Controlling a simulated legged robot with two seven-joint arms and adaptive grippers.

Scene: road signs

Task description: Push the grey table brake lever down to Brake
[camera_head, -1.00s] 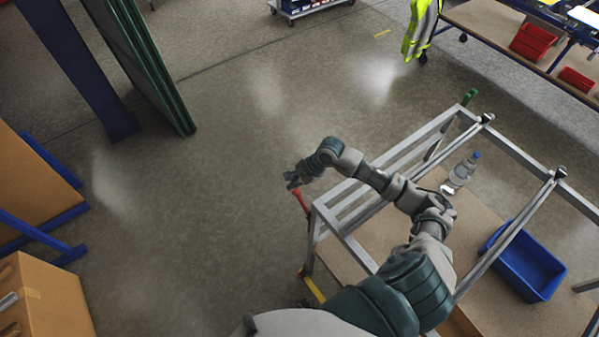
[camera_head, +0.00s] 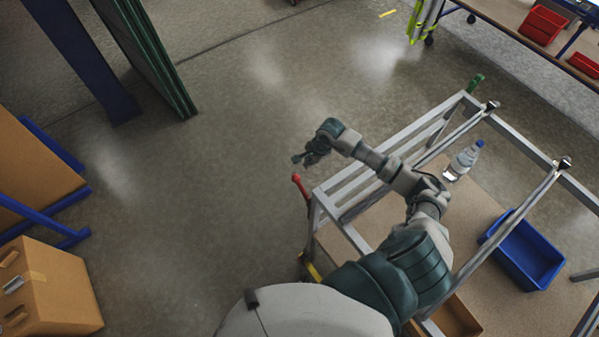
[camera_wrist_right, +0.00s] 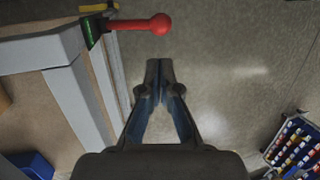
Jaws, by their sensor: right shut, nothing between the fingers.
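The grey metal table frame (camera_head: 348,232) stands at the right in the head view. A red lever (camera_head: 300,187) with a round knob sticks up and outward from its near-left corner. In the right wrist view the red lever (camera_wrist_right: 140,24) extends sideways from a green-marked mount on the frame, with its ball end beyond the fingertips. My right gripper (camera_head: 304,160) is shut and empty, beyond the lever's knob in the head view. In the wrist view the gripper's fingertips (camera_wrist_right: 160,66) show a visible gap from the knob. Any brake label is unreadable. My left gripper is out of view.
A clear bottle (camera_head: 464,160) and a blue bin (camera_head: 523,252) are on the table's lower board. A green handle (camera_head: 476,82) is at the far corner. A cardboard box (camera_head: 50,290) stands at lower left. The floor left of the table is open.

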